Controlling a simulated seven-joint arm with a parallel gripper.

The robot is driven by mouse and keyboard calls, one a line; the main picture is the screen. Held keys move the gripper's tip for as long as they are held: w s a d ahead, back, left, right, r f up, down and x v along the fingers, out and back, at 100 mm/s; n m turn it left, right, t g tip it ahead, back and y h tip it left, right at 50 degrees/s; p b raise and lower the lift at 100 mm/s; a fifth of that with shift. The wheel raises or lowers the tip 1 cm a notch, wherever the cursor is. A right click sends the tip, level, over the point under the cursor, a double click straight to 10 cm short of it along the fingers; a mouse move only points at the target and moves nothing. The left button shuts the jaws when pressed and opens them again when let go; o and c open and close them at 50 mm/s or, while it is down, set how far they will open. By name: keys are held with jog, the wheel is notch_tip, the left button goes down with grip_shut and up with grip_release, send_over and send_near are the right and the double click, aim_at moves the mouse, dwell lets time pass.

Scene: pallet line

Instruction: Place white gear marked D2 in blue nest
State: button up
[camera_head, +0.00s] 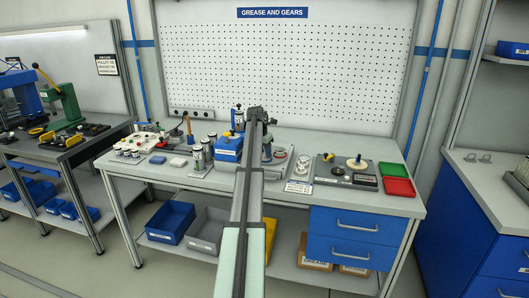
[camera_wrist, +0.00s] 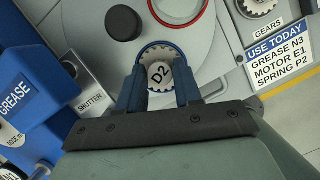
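The white gear marked D2 (camera_wrist: 159,74) shows in the wrist view between the two blue fingers of my gripper (camera_wrist: 160,84). The fingers appear to press on the gear's left and right sides. The blue nest (camera_wrist: 146,52) shows as a blue ring around the gear's far side, on a round grey plate (camera_wrist: 208,28). The gear lies within the ring's outline, but I cannot tell whether it is seated or held just above. In the head view my arm hides the gear and nest.
In the wrist view a red ring (camera_wrist: 180,27) lies beyond the blue nest. A blue grease unit (camera_wrist: 32,100) and a shutter box (camera_wrist: 85,85) stand left; a "USE TODAY" card (camera_wrist: 281,55) lies right. Green (camera_head: 392,169) and red (camera_head: 398,187) trays are at the bench's right end.

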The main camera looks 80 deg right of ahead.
jog(key=o, duration=0.3)
jog(key=v, duration=1.2)
jog(key=shift+w+r, duration=0.1)
jog(key=shift+r, duration=0.05)
